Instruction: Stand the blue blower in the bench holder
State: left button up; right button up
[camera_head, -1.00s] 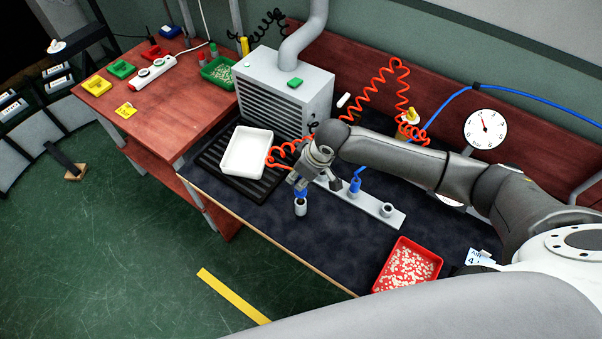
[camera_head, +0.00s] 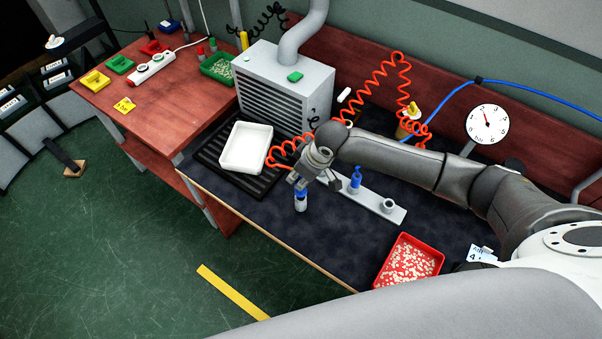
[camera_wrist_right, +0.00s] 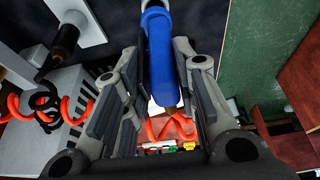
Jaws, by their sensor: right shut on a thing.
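My right gripper (camera_head: 312,188) is shut on the blue blower and points down over the bench. In the right wrist view the blower (camera_wrist_right: 161,58) is a smooth blue cylinder between the fingers. In the head view only a small blue part (camera_head: 300,192) shows below the fingers. My left gripper is not in view.
A grey strip (camera_head: 370,199) behind carries a blue nozzle-like tool (camera_head: 355,179) and an empty ring (camera_head: 388,205). A white tray (camera_head: 246,147) lies on a black rack at left. A red bin (camera_head: 409,262) stands at front right. A red coiled hose (camera_head: 372,87) hangs behind my arm.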

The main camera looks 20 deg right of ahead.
jog(key=shift+f+b, duration=0.6)
jog(key=shift+f, duration=0.65)
jog(key=o, duration=0.9)
jog(key=shift+o, duration=0.2)
jog(key=v, duration=1.2)
